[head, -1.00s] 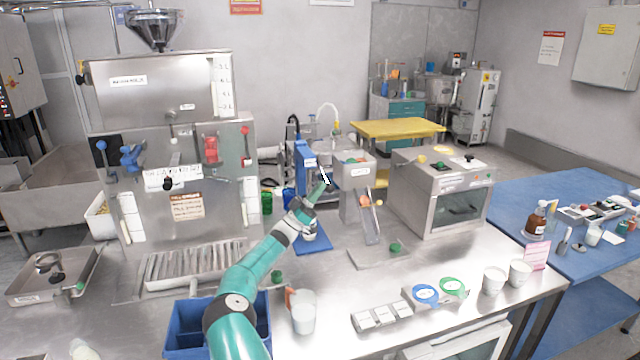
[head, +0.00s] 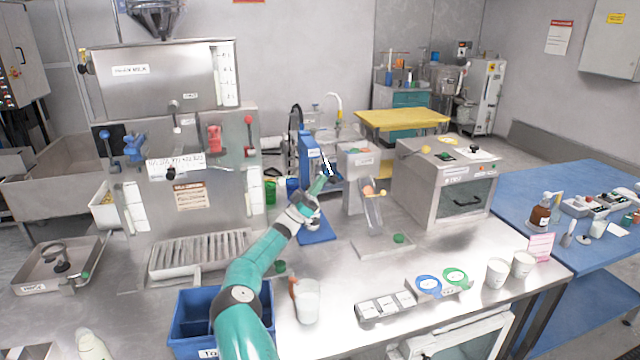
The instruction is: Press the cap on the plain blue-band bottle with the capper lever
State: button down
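The blue capper (head: 310,160) stands upright on a blue base (head: 318,236) toward the back middle of the steel counter. My gripper (head: 327,168) is at the capper's front right, by its upper part. The fingers are small and dark here, and I cannot tell whether they are open or shut, or whether they touch the lever. The lever cannot be made out clearly. A whitish object (head: 313,223) shows partly behind my wrist, above the blue base. I cannot tell whether it is the blue-band bottle; no blue band or cap is readable.
A blue bin (head: 180,318) and a white cup (head: 307,303) are near the front.

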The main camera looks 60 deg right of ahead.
jog(key=w+a, duration=0.7)
jog(key=a, duration=0.3)
jog(key=shift+w+f, duration=0.25)
jog(key=shift+f, duration=0.15)
jog(key=shift+a, duration=0.1)
jog(key=shift+r, duration=0.1)
